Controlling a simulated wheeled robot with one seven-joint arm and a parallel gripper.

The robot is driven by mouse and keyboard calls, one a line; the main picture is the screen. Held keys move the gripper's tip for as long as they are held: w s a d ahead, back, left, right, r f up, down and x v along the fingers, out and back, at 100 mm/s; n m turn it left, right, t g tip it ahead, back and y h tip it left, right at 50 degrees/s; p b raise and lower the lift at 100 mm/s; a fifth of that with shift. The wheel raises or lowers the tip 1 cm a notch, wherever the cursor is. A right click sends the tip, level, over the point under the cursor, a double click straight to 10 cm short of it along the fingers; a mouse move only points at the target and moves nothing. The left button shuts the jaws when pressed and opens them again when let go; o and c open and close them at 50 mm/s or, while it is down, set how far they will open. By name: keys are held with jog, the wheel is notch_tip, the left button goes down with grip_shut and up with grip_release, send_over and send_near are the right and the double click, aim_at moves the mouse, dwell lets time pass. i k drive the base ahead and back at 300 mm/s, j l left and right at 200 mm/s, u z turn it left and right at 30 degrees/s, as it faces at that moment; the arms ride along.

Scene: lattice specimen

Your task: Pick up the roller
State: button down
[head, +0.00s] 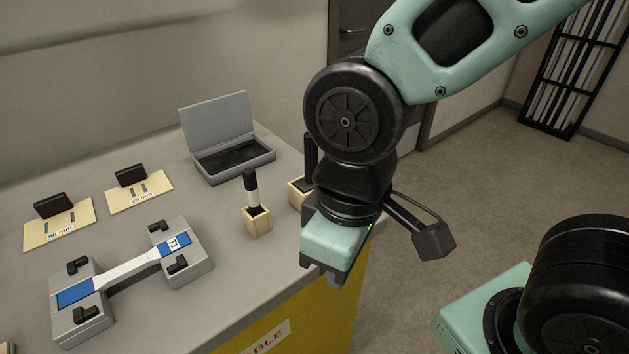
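My gripper (322,272) hangs over the right edge of the grey worktop, pointing down. Its fingers are partly hidden by the mint housing, and whether they are apart is unclear. A black upright handle (310,152) stands in a pale wooden holder (297,193) just behind and left of my gripper, partly hidden by my arm. A black stick with a white band (251,188) stands upright in another wooden block (257,222), left of my gripper and apart from it. Which of the two is the roller, I cannot tell for sure.
A grey open case (236,164) with a dark inside stands at the back. Two labelled boards (58,223) (139,193) with black blocks lie at left. A fixture (84,305) holds a white strip specimen (132,269) in front. The worktop right of the fixture is clear.

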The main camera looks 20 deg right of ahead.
aim_at(305, 185)
jog(key=u, duration=1)
jog(key=k+l+u, duration=0.4)
jog(key=l+u, duration=0.15)
jog(key=l, duration=0.1)
